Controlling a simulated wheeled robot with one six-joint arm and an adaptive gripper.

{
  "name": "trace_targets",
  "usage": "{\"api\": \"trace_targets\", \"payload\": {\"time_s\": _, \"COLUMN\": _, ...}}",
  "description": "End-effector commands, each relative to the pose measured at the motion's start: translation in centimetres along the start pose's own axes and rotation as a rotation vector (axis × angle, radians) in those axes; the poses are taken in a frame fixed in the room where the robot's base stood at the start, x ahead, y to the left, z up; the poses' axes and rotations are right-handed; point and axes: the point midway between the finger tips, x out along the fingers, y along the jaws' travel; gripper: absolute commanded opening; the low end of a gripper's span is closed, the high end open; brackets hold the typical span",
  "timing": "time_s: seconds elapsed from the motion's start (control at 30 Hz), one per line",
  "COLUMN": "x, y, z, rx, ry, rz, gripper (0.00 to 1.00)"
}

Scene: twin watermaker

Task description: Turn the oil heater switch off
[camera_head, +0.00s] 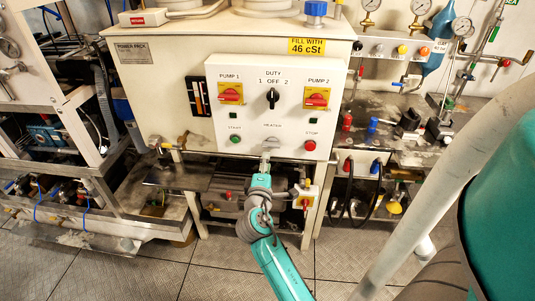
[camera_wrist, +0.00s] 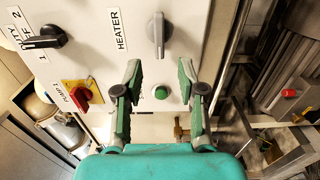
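The heater switch (camera_wrist: 158,33) is a grey rotary knob on the white panel. It shows in the wrist view beside the HEATER label (camera_wrist: 118,30), its handle running parallel to the label's lettering. I see no contact. In the head view my gripper (camera_head: 268,160) is at the panel's lower edge.
A green START button (camera_wrist: 161,92) appears between the fingers in the wrist view. The red PUMP 1 switch (camera_head: 231,95), black DUTY switch (camera_head: 273,98), red PUMP 2 switch (camera_head: 317,98) and red STOP button (camera_head: 310,145) are nearby. A red-yellow switch (camera_head: 305,201) sits below.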

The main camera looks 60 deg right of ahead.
Motion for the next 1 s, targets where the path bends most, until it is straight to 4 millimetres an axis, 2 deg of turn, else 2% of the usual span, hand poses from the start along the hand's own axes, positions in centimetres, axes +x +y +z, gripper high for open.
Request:
{"api": "trace_targets", "payload": {"time_s": 0.1, "x": -2.0, "y": 0.0, "z": -0.1, "rx": -0.001, "ry": 0.003, "rz": 0.000, "gripper": 0.40}}
{"api": "trace_targets", "payload": {"time_s": 0.3, "x": -3.7, "y": 0.0, "z": -0.1, "rx": -0.001, "ry": 0.002, "rz": 0.000, "gripper": 0.40}}
{"api": "trace_targets", "payload": {"time_s": 1.0, "x": -4.0, "y": -0.1, "z": -0.1, "rx": 0.001, "ry": 0.003, "rz": -0.002, "gripper": 0.40}}
